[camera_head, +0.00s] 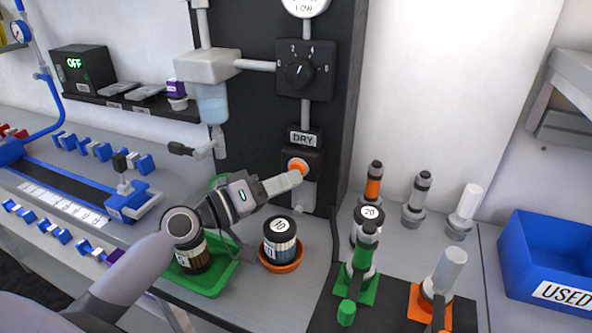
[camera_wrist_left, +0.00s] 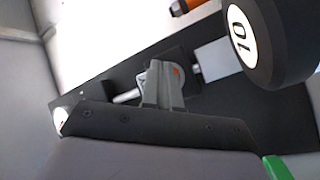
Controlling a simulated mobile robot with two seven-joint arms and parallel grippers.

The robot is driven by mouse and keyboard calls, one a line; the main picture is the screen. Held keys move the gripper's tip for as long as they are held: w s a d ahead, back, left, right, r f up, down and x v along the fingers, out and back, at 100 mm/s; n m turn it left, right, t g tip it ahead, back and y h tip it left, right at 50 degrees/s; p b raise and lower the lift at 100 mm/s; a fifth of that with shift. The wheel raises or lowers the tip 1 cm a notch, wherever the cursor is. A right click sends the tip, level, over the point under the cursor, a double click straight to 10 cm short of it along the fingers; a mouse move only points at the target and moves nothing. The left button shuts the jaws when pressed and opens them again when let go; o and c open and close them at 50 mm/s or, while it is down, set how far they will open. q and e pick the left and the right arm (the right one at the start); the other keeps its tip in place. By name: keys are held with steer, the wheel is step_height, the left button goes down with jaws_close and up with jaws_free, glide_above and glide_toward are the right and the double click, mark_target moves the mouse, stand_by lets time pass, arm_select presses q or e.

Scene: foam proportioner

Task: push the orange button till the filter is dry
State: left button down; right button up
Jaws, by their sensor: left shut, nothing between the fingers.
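The orange button (camera_head: 299,163) sits on a dark box under a "DRY" label (camera_head: 303,138) on the black panel. My left gripper (camera_head: 296,178) is shut and empty, its tips at the button and covering its lower part. I cannot tell if the button is pressed in. In the left wrist view the shut fingers (camera_wrist_left: 160,72) overlap the orange button (camera_wrist_left: 177,72). A white housing (camera_head: 207,66) with a clear bowl (camera_head: 212,105) of pale blue liquid, seemingly the filter, hangs left of the button. My right gripper is not in view.
A dark-lidded jar marked 10 (camera_head: 280,240) stands in an orange dish below my left gripper. A green tray (camera_head: 226,276) lies beneath my left arm. Several nozzles stand at the right, beside a blue "USED" bin (camera_head: 545,255). A dial (camera_head: 300,72) is above the label.

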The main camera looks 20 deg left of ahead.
arm_select(q)
steer(key=shift+w, duration=0.4)
steer(key=shift+s, duration=0.1)
stand_by(0.5)
steer(key=shift+s, duration=0.75)
steer(key=shift+s+d, duration=0.15)
steer(key=shift+s, duration=2.4)
